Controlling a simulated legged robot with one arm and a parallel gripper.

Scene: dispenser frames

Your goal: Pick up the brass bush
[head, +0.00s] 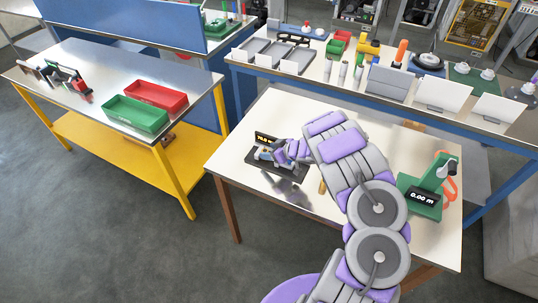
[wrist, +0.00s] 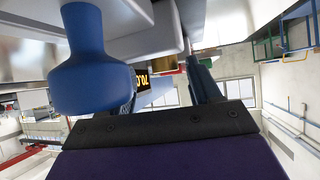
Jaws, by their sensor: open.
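My gripper (head: 290,152) is open over a dark device with a lit display (head: 267,139) on the near white table. In the wrist view two dark fingers reach forward with a gap between them, and the lit display (wrist: 143,84) shows beside the left one. In the head view a small yellow-brown piece (head: 322,187) lies beside my arm, partly hidden. I cannot tell whether these are the same thing. A blue knob-like part (wrist: 82,62) fills the wrist view's left foreground.
A green device with a display (head: 421,198) stands at the table's right, with orange handles beside it. A yellow-framed bench at left carries a green bin (head: 135,113) and a red bin (head: 158,95). A back bench (head: 312,70) holds trays and parts. Bare table lies in front of the dark device.

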